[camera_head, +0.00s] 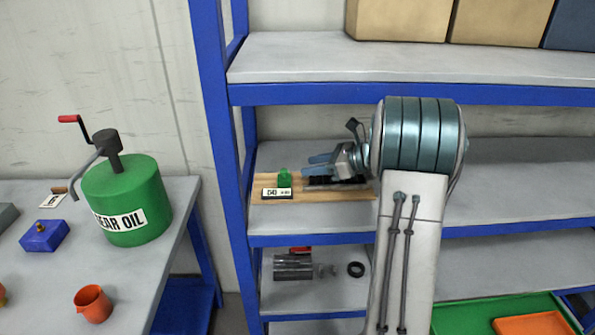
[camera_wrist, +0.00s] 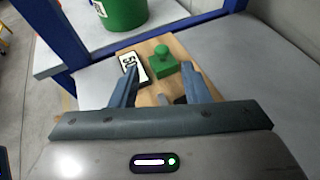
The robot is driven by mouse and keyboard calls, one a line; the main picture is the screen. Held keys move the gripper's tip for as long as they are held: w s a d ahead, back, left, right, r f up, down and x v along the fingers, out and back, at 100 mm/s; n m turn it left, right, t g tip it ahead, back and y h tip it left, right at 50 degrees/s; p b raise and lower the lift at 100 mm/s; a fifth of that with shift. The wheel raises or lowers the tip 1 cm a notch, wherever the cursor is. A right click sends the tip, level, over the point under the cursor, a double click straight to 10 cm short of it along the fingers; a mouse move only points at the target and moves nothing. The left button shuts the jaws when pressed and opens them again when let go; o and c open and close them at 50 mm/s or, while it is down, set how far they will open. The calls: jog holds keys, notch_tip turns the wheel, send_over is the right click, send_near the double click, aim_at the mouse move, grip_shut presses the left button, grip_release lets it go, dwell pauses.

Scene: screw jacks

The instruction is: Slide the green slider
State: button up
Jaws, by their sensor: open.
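The green slider (camera_head: 285,178) is a small block with a round knob on top. It sits near the left end of a wooden board (camera_head: 330,197) on the middle shelf. In the wrist view the green slider (camera_wrist: 162,62) is just beyond my fingertips, slightly right of centre. My gripper (camera_head: 318,165) is to the right of the slider in the head view, its fingers pointing left towards it. In the wrist view my gripper (camera_wrist: 160,78) is open, with nothing between its fingers. A small label plate (camera_head: 277,193) stands at the board's front; its marking is partly readable.
A blue shelf post (camera_head: 218,130) rises left of the board, and the upper shelf (camera_head: 400,65) with boxes is above. A green oil can (camera_head: 125,200) stands on the left table. Metal parts (camera_head: 293,267) lie on the shelf below.

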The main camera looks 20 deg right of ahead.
jog(key=v, duration=0.5)
jog(key=shift+s+d+r, duration=0.2)
jog(key=shift+s+d, duration=0.05)
jog(key=s+a+n+g+h, duration=0.3)
jog(key=s+a+n+g, duration=0.2)
jog(key=s+a+n, duration=0.7)
jog(key=s+a+f+n+h, duration=0.1)
jog(key=s+f+n+h, duration=0.1)
jog(key=s+n+h, duration=0.2)
jog(key=s+a+f+n+h, duration=0.2)
jog(key=s+n+h, duration=0.1)
jog(key=s+n, duration=0.6)
jog(key=s, duration=0.3)
jog(key=shift+a+f+n+h, duration=0.25)
jog(key=shift+a+n+h, duration=0.05)
jog(key=shift+a+h, duration=0.1)
